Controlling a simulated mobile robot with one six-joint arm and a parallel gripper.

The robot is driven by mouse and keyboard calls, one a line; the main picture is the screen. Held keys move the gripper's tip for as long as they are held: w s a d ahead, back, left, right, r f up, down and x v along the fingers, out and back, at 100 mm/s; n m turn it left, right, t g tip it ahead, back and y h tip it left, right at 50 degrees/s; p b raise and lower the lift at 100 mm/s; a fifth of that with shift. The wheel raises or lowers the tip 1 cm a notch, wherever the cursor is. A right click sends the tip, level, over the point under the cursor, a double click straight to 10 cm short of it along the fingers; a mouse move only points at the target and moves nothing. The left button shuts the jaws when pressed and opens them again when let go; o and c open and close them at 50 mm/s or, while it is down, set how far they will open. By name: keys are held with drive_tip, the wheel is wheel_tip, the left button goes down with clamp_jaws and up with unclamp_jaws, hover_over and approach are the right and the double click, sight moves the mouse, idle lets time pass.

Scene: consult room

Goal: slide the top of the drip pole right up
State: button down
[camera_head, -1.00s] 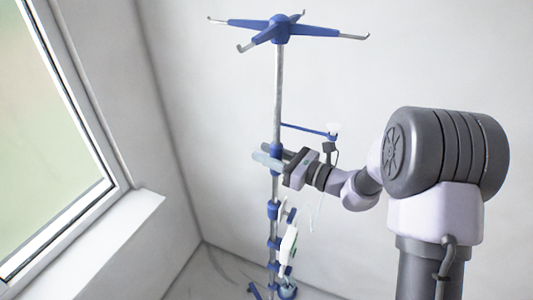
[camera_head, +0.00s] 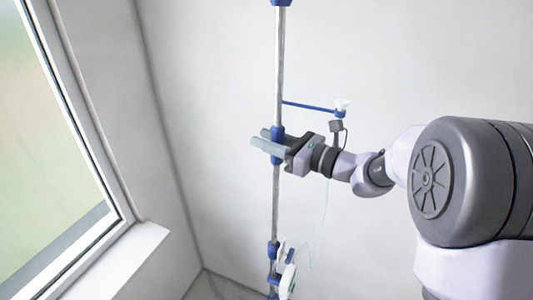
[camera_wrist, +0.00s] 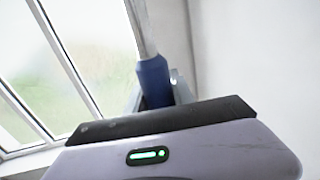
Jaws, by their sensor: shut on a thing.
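The drip pole (camera_head: 280,60) stands upright in front of the wall. Only the underside of its blue top hub (camera_head: 281,3) shows, at the upper picture edge; its hooks are out of view. My gripper (camera_head: 268,147) is shut on the blue collar (camera_head: 277,132) around the pole, with its fingers reaching across from the right. The wrist view shows the blue collar (camera_wrist: 153,80) between the fingers, with the grey pole rising from it. The fingertips are partly hidden there.
A blue side arm (camera_head: 308,105) with a white fitting extends right from the pole above my gripper. A thin tube hangs near my wrist. White devices (camera_head: 287,280) sit on the lower pole. A window (camera_head: 50,150) and sill (camera_head: 115,258) are at left.

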wheel_tip(320, 180, up, 7)
drive_tip(key=shift+f+p, duration=0.2)
drive_tip(key=shift+p, duration=1.05)
drive_tip(key=shift+r, duration=0.1)
drive_tip(key=c, duration=1.1)
unclamp_jaws()
drive_tip(key=shift+d+f, duration=0.25)
drive_tip(key=b, duration=0.5)
approach(275, 118)
drive_tip(key=v, duration=0.4)
drive_tip(key=shift+w+d+f, duration=0.15)
drive_tip(key=shift+w+d, duration=0.05)
drive_tip(key=shift+d, duration=0.4)
